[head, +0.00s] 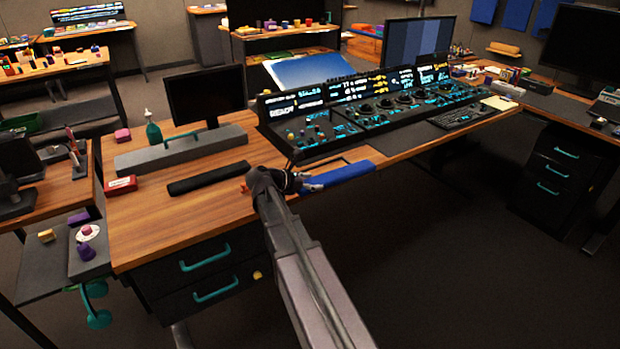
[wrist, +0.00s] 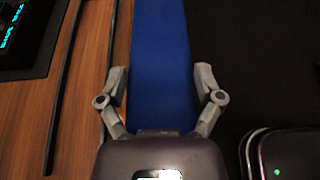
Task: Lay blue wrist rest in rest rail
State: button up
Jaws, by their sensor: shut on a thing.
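The blue wrist rest (head: 340,174) is a long flat bar at the front edge of the desk, below the console. In the wrist view the blue wrist rest (wrist: 162,60) runs lengthwise between the fingers of my gripper (wrist: 161,88), which is shut on it. In the head view my gripper (head: 306,184) is at its left end, partly hidden by my arm. Two thin dark strips (wrist: 66,75) on the wood lie left of the wrist rest and look like the rest rail. The wrist rest is beside them; its height above the desk is unclear.
The control console (head: 375,112) stands just behind. A black bar (head: 208,178) lies on the desk to the left, with a red box (head: 121,185) and a green bottle (head: 153,130) farther left. Dark open floor (head: 420,250) lies in front of the desk, right of my arm.

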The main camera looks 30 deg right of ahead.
jog(key=s+a, duration=0.1)
jog(key=a, duration=1)
jog(key=shift+s+a+r, duration=0.15)
jog(key=shift+s+a, duration=0.15)
jog(key=shift+a, duration=0.05)
jog(key=w+d, duration=0.3)
jog(key=w, duration=0.1)
jog(key=w+d+f, duration=0.1)
jog(key=w+d, duration=0.2)
jog(key=w, duration=0.1)
jog(key=w+d+b, duration=0.1)
jog(key=w+d, duration=0.2)
jog(key=w, duration=0.2)
jog(key=shift+d+f, duration=0.2)
jog(key=shift+f, duration=0.05)
jog(key=shift+f, duration=0.1)
notch_tip(320, 180, down, 3)
jog(key=b, duration=0.3)
jog(key=shift+f+b, duration=0.2)
jog(key=shift+b, duration=0.2)
